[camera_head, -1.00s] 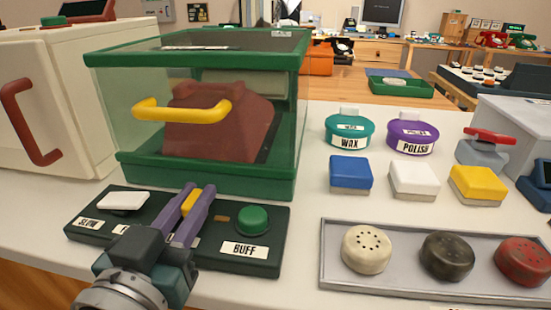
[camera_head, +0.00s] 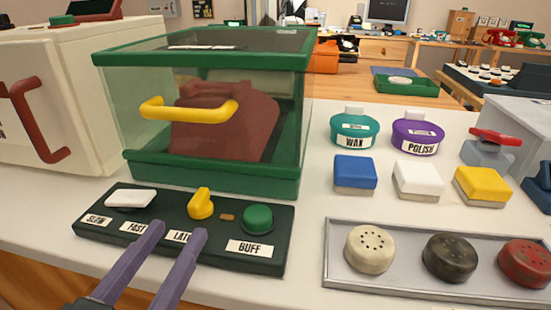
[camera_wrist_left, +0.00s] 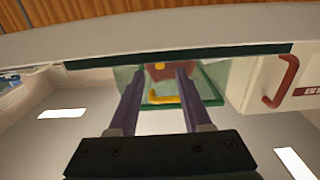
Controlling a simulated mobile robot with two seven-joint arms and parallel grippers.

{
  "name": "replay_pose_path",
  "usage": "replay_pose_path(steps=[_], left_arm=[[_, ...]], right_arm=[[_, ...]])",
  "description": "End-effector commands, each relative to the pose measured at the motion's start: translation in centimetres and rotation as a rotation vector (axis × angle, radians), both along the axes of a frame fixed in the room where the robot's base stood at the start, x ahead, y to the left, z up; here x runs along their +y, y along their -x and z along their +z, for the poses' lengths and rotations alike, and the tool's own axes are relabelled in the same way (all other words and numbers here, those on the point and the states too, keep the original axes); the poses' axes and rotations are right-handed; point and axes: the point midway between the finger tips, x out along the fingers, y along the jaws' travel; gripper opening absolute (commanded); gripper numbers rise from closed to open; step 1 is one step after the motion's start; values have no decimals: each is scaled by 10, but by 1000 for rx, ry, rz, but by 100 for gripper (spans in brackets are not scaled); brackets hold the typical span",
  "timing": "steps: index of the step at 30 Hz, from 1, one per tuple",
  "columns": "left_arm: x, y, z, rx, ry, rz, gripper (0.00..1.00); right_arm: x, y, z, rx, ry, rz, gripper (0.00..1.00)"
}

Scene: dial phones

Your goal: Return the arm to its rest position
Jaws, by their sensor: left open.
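My left gripper (camera_head: 176,234) is open and empty in the head view, with its two purple fingers apart, in front of and over the near edge of the dark green control panel (camera_head: 262,268). The panel carries a white rocker (camera_head: 130,198), a yellow knob (camera_head: 200,204) and a green button (camera_head: 257,218). The fingertips are short of the yellow knob and apart from it. In the left wrist view the gripper (camera_wrist_left: 158,84) also shows open, with nothing between its fingers. My right gripper is in neither view.
A green-framed clear case (camera_head: 210,120) with a yellow handle stands behind the panel, holding a dark red phone (camera_head: 225,125). A cream cabinet (camera_head: 75,85) is at left. Wax and polish tins, coloured blocks and a grey tray (camera_head: 335,280) of round caps fill the right side.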

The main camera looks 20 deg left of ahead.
Motion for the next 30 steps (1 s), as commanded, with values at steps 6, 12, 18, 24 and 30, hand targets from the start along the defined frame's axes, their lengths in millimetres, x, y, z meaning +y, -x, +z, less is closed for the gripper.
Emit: replay_pose_path(steps=[6,12,18,24,30], left_arm=[[-5,23,0,1,0,0,49],[-6,24,0,-1,0,0,49],[-5,24,0,-1,0,0,49],[-9,21,6,7,6,-23,49],[-50,-1,52,124,51,-250,49]], right_arm=[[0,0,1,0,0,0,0],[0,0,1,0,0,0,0],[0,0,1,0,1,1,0],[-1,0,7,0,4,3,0],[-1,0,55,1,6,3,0]])
